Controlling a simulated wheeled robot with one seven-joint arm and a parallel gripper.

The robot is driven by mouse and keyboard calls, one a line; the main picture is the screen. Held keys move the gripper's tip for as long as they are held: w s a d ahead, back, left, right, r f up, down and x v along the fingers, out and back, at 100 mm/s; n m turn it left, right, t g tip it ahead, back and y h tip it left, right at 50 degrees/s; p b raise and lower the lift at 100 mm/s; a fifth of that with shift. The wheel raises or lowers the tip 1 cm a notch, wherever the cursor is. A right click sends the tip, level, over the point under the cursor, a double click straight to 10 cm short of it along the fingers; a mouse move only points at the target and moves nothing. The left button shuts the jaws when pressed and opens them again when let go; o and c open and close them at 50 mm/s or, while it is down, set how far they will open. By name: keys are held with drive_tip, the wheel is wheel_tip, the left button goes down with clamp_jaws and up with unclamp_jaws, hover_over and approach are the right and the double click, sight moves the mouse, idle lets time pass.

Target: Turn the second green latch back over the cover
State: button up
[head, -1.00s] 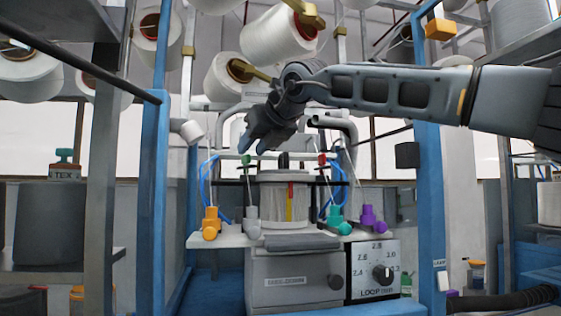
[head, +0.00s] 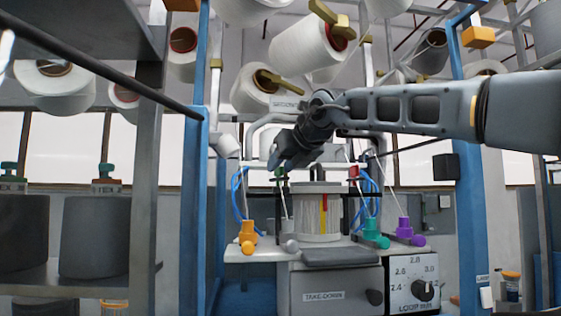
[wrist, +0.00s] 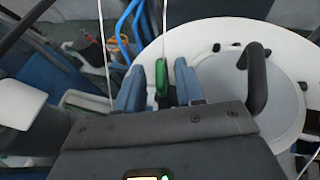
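A green latch (wrist: 162,78) stands between my gripper's two blue fingertips in the wrist view, with a gap on each side. It sits at the left edge of the white round cover (wrist: 214,78), which has a dark upright handle (wrist: 256,80). In the head view the green latch (head: 279,173) shows at the left of the knitting head, just under my gripper (head: 282,162). My gripper (wrist: 160,85) is open and points down around the latch. A red latch (head: 353,171) is on the right side. I cannot tell whether the green latch lies over the cover.
Orange (head: 248,236), teal (head: 372,233) and purple (head: 409,233) yarn feeders stand on the machine's white table. Thin yarns and blue tubes (wrist: 130,28) run close to my fingers. A blue post (head: 195,210) stands left, and yarn cones (head: 300,48) hang above.

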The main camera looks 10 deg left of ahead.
drive_tip(key=shift+p+x, duration=0.3)
drive_tip(key=shift+x, duration=0.7)
drive_tip(key=shift+s, duration=0.1)
drive_tip(key=shift+c, duration=0.4)
clamp_jaws()
